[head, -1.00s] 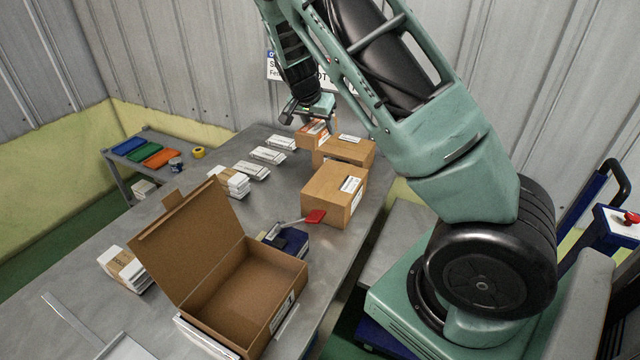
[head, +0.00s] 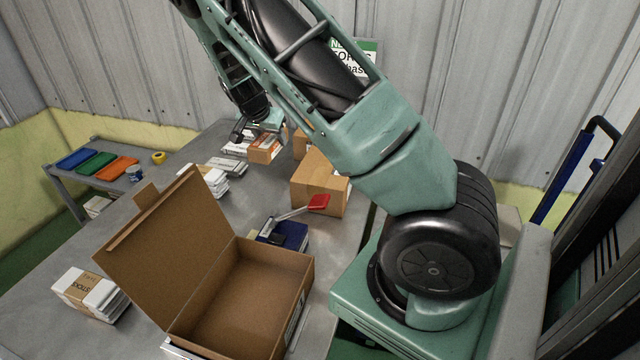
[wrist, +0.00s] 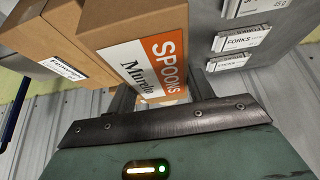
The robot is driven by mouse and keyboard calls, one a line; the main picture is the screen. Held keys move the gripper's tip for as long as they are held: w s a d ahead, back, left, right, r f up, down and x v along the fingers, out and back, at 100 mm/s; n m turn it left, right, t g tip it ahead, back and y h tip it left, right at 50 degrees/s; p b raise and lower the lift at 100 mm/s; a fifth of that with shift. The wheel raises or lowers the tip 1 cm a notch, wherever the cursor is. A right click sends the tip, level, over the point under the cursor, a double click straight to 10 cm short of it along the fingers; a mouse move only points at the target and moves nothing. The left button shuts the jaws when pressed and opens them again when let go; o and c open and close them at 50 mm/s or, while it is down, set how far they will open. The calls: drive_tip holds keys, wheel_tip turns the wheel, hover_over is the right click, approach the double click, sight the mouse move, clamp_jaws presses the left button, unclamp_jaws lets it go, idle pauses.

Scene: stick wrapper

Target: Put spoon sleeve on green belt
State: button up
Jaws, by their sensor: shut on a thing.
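The spoon sleeve (head: 264,152) is a brown carton with an orange and white end; in the wrist view the spoon sleeve (wrist: 136,50) shows a "SPOONS" label. My gripper (head: 262,136) is shut on it, above the far part of the grey table. In the wrist view my gripper (wrist: 161,95) has its fingers around the near end of the carton. The green belt (head: 97,165) lies flat between a blue and an orange strip on a low side table at the left. It is well apart from my gripper.
A large open carton (head: 240,300) stands on the near table (head: 60,325), its lid raised. A red-headed tool (head: 318,202) and brown cartons (head: 308,184) are at the right edge. White packets (head: 228,167) lie near the sleeve. A yellow tape roll (head: 158,157) is on the side table.

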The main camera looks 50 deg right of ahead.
drive_tip(key=b, duration=0.3)
hover_over(278, 187)
drive_tip(key=a, duration=0.2)
wheel_tip(278, 187, down, 5)
drive_tip(key=f, duration=0.3)
drive_tip(key=f+p, duration=0.1)
drive_tip(key=f, duration=0.6)
drive_tip(key=shift+s+d+f, duration=0.1)
drive_tip(key=shift+s, duration=0.15)
drive_tip(key=shift+f, duration=0.15)
drive_tip(key=o, duration=1)
drive_tip(key=shift+o, duration=0.2)
